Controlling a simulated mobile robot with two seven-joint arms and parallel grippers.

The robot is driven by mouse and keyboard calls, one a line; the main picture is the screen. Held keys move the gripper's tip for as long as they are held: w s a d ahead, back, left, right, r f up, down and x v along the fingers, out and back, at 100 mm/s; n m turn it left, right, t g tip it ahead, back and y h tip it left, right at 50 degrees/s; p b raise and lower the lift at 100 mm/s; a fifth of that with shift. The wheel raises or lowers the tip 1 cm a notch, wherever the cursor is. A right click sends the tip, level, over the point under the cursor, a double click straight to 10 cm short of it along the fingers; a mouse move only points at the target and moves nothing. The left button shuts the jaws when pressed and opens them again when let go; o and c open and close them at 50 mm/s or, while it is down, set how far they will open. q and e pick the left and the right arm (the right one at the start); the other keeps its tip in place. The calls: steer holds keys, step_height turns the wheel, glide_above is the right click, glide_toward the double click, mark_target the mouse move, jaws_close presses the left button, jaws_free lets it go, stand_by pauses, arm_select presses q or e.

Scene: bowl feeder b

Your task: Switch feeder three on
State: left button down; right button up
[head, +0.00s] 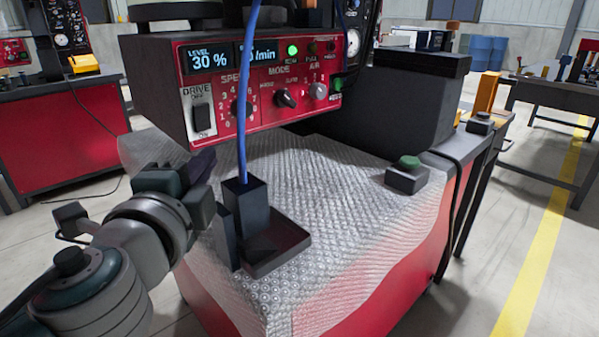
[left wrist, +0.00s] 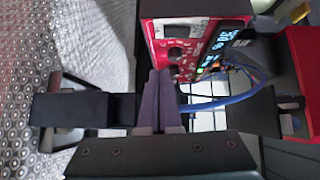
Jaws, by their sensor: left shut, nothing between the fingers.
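The red feeder control panel (head: 262,85) faces me in the head view, with lit displays reading "LEVEL 30 %" and a partly hidden "/min". Its dark DRIVE rocker switch (head: 201,118) is at the lower left, labelled OFF above and ON below; I cannot tell its position. A green lamp (head: 292,50) is lit. No feeder number is legible. My left gripper (head: 207,160) is shut and empty, just below the panel near the switch. In the left wrist view its fingers (left wrist: 160,80) point towards the panel (left wrist: 205,30), apparently without touching. My right gripper is not in view.
A blue cable (head: 243,130) hangs before the panel into a black upright holder (head: 247,206). A black tray (head: 300,243) lies on the textured bench top (head: 345,205). A green button box (head: 406,178) stands right. Another red feeder (head: 60,130) is at far left.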

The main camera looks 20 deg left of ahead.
arm_select(q)
steer(key=shift+f+b+v, duration=0.15)
steer(key=shift+b+v, duration=0.1)
steer(key=shift+v, duration=1.1)
steer(key=shift+f+b+v, duration=0.15)
steer(key=shift+b+v, duration=0.1)
steer(key=shift+v, duration=1.1)
